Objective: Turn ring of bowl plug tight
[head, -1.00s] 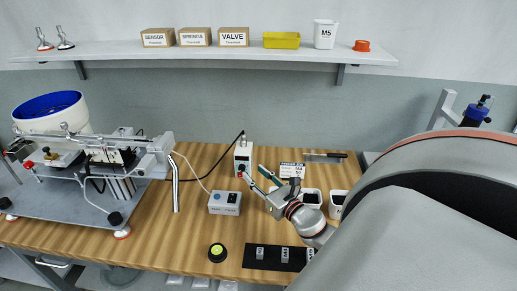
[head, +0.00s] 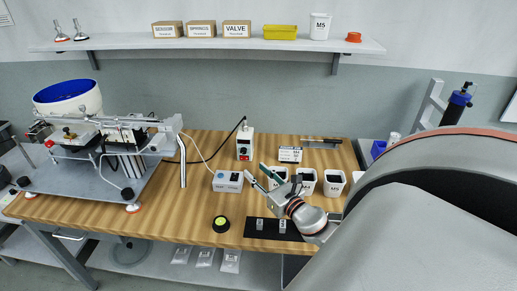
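The bowl feeder has a white bowl (head: 88,108) with a blue inside, at the left end of the bench. I cannot make out the bowl plug or its ring at this size. My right gripper (head: 255,171) is in front of this box, beside a small grey switch box (head: 228,182). Its grey and teal fingers look spread, with nothing visible between them. Contact with anything cannot be told. My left gripper is out of view.
White bins (head: 334,184) stand right of my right gripper. The shelf (head: 200,45) holds cartons above.

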